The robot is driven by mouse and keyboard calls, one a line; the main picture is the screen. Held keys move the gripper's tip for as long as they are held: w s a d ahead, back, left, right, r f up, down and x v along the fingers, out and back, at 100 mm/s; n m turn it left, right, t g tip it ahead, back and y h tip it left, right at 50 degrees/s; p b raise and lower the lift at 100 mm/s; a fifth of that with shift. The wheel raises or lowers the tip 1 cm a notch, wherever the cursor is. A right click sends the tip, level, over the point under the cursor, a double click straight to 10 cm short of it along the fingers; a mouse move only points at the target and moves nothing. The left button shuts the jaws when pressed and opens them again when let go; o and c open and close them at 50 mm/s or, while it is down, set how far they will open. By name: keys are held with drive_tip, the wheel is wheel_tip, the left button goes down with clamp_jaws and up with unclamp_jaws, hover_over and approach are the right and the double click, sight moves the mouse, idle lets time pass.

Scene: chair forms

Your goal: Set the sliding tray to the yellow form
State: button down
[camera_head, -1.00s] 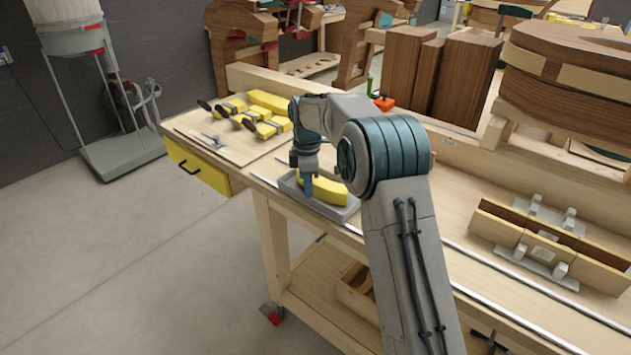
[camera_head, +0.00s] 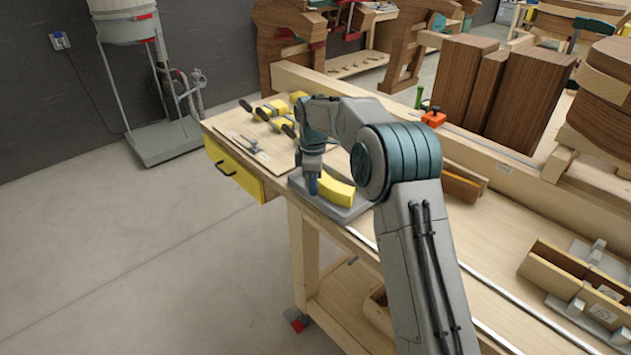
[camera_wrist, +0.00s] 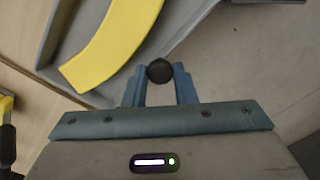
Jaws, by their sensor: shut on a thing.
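The grey sliding tray (camera_head: 345,212) sits at the front edge of the bench with a curved yellow piece (camera_head: 338,191) in it. The tray wall (camera_wrist: 66,25) and yellow piece (camera_wrist: 118,45) also show in the wrist view. My gripper (camera_head: 312,186) points down at the tray's front left side. In the wrist view my gripper (camera_wrist: 159,82) is shut on a dark round knob (camera_wrist: 159,70) beside the tray. The yellow form (camera_head: 274,109) with dark-handled clamps lies on the bench's left end, behind and left of the tray, partly hidden by my arm.
A pale board (camera_head: 247,146) with small metal parts lies left of the tray. A yellow drawer (camera_head: 235,170) is under the bench's left end. A metal rail (camera_head: 362,247) runs along the front edge. Wooden blocks (camera_head: 487,87) and an orange item (camera_head: 434,118) stand behind.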

drive_tip(key=shift+w+a+r, duration=0.15)
drive_tip(key=shift+a+r, duration=0.05)
drive_tip(key=shift+a, duration=0.05)
drive_tip(key=c, duration=1.3)
unclamp_jaws()
drive_tip(key=shift+c, duration=0.2)
drive_tip(key=shift+o, duration=0.9)
drive_tip(key=shift+a+f, duration=0.1)
drive_tip(key=shift+f, duration=0.05)
drive_tip(key=shift+d, duration=0.25)
wheel_tip(320, 180, up, 14)
drive_tip(key=shift+a+b, duration=0.15)
drive_tip(key=shift+b, duration=0.15)
